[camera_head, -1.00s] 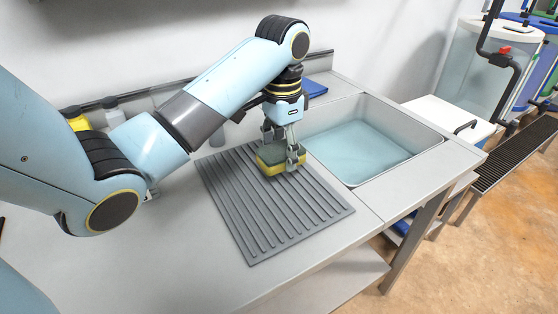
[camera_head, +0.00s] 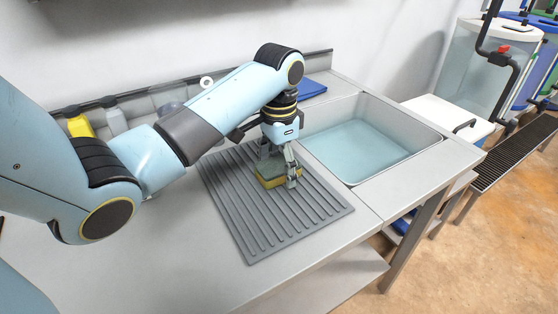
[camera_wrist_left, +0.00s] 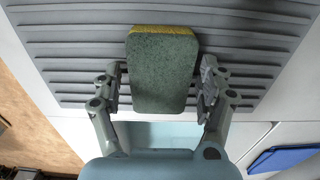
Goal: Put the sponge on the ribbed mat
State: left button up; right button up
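The sponge (camera_head: 279,175), yellow with a dark green scouring side, sits on the grey ribbed mat (camera_head: 249,239), toward its far right part. It also shows in the left wrist view (camera_wrist_left: 163,72), green face toward the camera. My left gripper (camera_head: 276,171) is low over the mat with its fingers on either side of the sponge. In the left wrist view the fingers (camera_wrist_left: 162,88) stand apart, with a narrow gap visible on each side of the sponge. The gripper hides part of the sponge in the head view. My right gripper is not in view.
A sink basin (camera_head: 404,169) with bluish water lies right of the mat. A blue cloth-like item (camera_head: 312,88) lies behind, near the wall. Yellow (camera_head: 80,126) and grey (camera_head: 116,121) bottles stand at the back left. The counter in front of the mat is clear.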

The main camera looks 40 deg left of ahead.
aim_at(279, 163)
pick_arm(q)
notch_tip(279, 163, up, 8)
jog(key=shift+r+p, duration=0.15)
jog(key=shift+p, duration=0.25)
notch_tip(279, 163, up, 4)
jog(key=p, duration=0.3)
jog(key=shift+p, duration=0.35)
jog(key=shift+d, duration=0.1)
